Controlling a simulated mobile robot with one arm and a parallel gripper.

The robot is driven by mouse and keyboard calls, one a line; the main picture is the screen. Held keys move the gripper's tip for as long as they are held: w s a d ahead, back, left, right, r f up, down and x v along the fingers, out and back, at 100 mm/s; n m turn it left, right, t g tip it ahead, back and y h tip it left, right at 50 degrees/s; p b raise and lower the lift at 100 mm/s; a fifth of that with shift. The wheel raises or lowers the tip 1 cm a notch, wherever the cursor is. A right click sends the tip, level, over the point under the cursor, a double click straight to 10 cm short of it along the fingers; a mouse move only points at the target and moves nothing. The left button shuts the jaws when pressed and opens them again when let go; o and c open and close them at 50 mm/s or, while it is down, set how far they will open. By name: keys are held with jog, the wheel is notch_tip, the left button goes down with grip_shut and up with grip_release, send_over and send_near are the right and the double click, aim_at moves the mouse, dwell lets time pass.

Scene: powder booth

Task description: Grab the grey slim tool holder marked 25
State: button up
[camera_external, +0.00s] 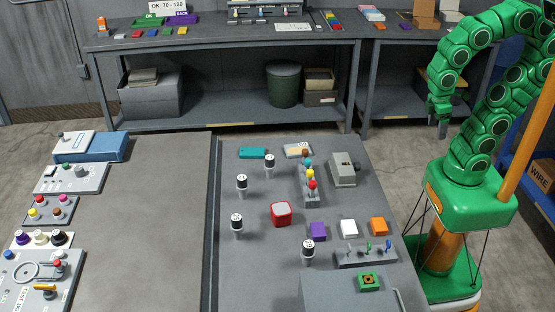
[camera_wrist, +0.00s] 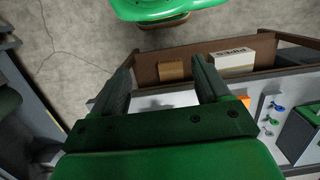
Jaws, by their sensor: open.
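Several slim holders with black tops and pale grey lower ends stand on the right part of the front bench. One is at the back (camera_external: 269,163), one a little left of it (camera_external: 241,183), one nearer on the left (camera_external: 237,223) and one near the front (camera_external: 308,250). They carry small pale marks, too small to read, so I cannot tell which is marked 25. My gripper (camera_external: 440,112) hangs beyond the bench's right side, well away from the holders. In the wrist view its jaws (camera_wrist: 162,78) are apart with nothing between them. No holder shows there.
A red-edged box (camera_external: 281,213), a grey machine box (camera_external: 343,170), a rack of coloured balls (camera_external: 309,178) and a peg strip (camera_external: 365,255) stand among the holders. The bench's left middle (camera_external: 150,220) is clear. A brown bin (camera_wrist: 230,60) shows in the wrist view.

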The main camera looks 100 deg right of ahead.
jog(key=w+d+r+n+t+h, duration=0.2)
jog(key=w+d+r+n+t, duration=0.25)
jog(key=w, duration=1.35)
jog(key=w+d+r+n+t+h, duration=0.2)
jog(key=w+d+r+n+t, duration=0.25)
jog(key=w, duration=1.45)
jog(key=w+d+r+n+t+h, duration=0.25)
jog(key=w+d+n, duration=0.35)
jog(key=w, duration=1.2)
jog(key=w+a+f+n+t+y, duration=0.3)
jog(key=w+a+n, duration=0.3)
jog(key=w+n, duration=0.2)
jog(key=n+g+y, duration=0.2)
jog(key=n+y, duration=1)
jog(key=n, duration=0.9)
send_over(239, 227)
jog(key=d, duration=0.3)
jog(key=f, duration=2)
jog(key=shift+a+f, duration=0.25)
jog(key=shift+f, duration=0.1)
jog(key=shift+s+a+f, duration=0.15)
jog(key=shift+a+f, duration=0.1)
jog(key=shift+f+g, duration=0.25)
jog(key=shift+f, duration=3.35)
jog(key=shift+w+a, duration=0.2)
jog(key=shift+w, duration=0.05)
jog(key=shift+x, duration=1.15)
